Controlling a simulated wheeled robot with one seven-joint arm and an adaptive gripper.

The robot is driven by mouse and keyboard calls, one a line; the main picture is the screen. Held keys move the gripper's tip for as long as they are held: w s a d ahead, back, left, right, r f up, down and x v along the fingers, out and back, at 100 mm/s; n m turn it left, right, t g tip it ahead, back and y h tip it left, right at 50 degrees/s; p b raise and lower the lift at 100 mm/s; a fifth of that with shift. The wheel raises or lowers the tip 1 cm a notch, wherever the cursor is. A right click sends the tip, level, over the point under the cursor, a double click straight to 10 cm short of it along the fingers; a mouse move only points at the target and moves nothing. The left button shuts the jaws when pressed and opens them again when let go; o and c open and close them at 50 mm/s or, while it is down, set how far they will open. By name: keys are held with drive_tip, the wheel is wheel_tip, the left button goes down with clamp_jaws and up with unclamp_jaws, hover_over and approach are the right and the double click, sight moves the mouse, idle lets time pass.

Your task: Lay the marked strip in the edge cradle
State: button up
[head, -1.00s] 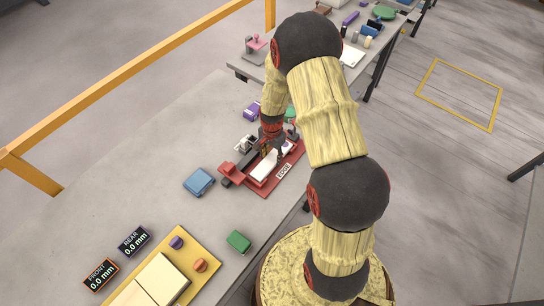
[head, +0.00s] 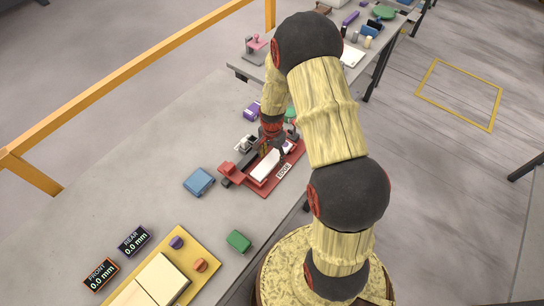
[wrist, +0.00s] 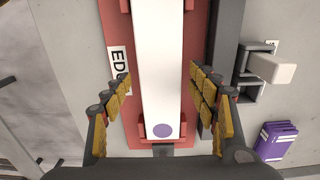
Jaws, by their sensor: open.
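The marked strip (wrist: 162,60) is a long white bar with a purple dot near its lower end in the wrist view. It lies lengthwise along the red edge cradle (wrist: 197,30), between red end pieces, and appears lined up with it. The head view shows the white strip (head: 265,166) on the red cradle (head: 287,181) with its EDGE label, partly behind my gripper. My gripper (wrist: 159,76) is open, with one finger on each side of the strip and visible gaps between. Whether the strip touches the cradle floor cannot be seen.
A grey clamp-like fitting (wrist: 265,70) and a purple block (wrist: 277,141) stand right of the cradle in the wrist view. A blue case (head: 198,182) and a green block (head: 238,241) lie nearby. Displays (head: 101,274) read 0.0 mm.

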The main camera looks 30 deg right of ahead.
wheel_tip(320, 180, up, 12)
wheel_tip(320, 180, up, 8)
drive_tip(key=n+t, duration=0.1)
drive_tip(key=n, duration=0.1)
hover_over(272, 159)
drive_tip(key=a, duration=0.3)
drive_tip(key=s+a+r+n+t, duration=0.1)
drive_tip(key=s+a+r+n, duration=0.15)
drive_tip(key=r, duration=0.35)
drive_tip(key=s+a+r+n+t, duration=0.1)
drive_tip(key=s+a+r+n, duration=0.15)
drive_tip(key=r, duration=0.35)
drive_tip(key=s+a+r+n+t, duration=0.1)
drive_tip(key=s+a+r+n, duration=0.2)
drive_tip(key=s+r, duration=0.2)
drive_tip(key=s+a+r+n+t, duration=0.1)
drive_tip(key=s+a+r+n, duration=0.2)
drive_tip(key=s, duration=0.7)
drive_tip(key=shift+r+n+t, duration=0.3)
drive_tip(key=shift+r+n, duration=0.2)
drive_tip(key=shift+r, duration=0.35)
drive_tip(key=shift+w, duration=0.1)
